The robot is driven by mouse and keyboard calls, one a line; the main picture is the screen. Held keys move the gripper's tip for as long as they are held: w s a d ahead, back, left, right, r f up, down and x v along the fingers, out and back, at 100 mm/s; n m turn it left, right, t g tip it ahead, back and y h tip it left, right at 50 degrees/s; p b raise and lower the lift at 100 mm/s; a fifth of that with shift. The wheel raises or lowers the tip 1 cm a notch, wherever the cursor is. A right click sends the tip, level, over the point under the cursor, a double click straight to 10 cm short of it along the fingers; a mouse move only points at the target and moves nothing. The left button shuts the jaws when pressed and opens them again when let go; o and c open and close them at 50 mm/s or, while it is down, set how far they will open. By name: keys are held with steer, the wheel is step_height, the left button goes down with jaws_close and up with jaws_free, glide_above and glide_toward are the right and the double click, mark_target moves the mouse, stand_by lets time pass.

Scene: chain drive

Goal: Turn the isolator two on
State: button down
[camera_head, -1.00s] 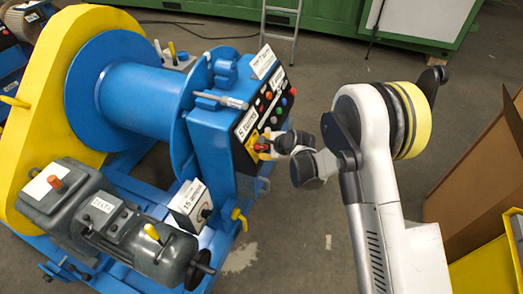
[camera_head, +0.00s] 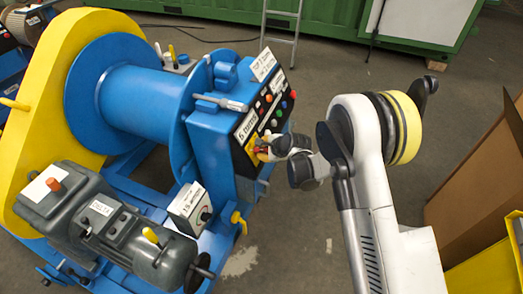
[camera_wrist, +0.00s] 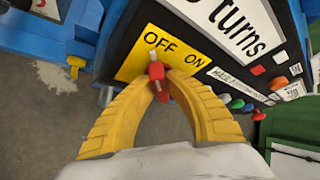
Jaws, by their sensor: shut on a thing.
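A red rotary switch handle (camera_wrist: 156,70) stands on a yellow plate (camera_wrist: 135,66) marked OFF and ON, on the dark control panel. In the head view my gripper (camera_head: 264,151) reaches the lower part of the panel from the right. The handle's base is partly hidden by the fingers. I cannot read an isolator number on this plate.
Red, green, blue and white buttons (camera_wrist: 237,104) sit to the right of the plate. The blue winch drum (camera_head: 140,100) and grey motor (camera_head: 125,235) stand left. A box with a dark knob (camera_head: 189,208) is below the panel. Open floor lies behind my arm.

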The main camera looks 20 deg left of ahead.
steer(key=m+g, duration=0.2)
steer(key=m, duration=0.1)
steer(key=shift+w+h, duration=0.15)
steer(key=shift+h, duration=0.25)
steer(key=m+g, duration=0.2)
steer(key=m, duration=0.1)
steer(key=shift+g, duration=0.3)
steer(key=m+g+b, duration=0.1)
steer(key=m+g, duration=0.2)
steer(key=m, duration=0.1)
steer(key=shift+w+f+y, duration=0.1)
steer(key=shift+f+y, duration=0.05)
steer(key=shift+y, duration=0.15)
steer(key=shift+m+g+y+b, duration=0.5)
steer(key=shift+m+g+b, duration=0.4)
steer(key=shift+m, duration=0.4)
steer(key=c, duration=1.4)
jaws_free()
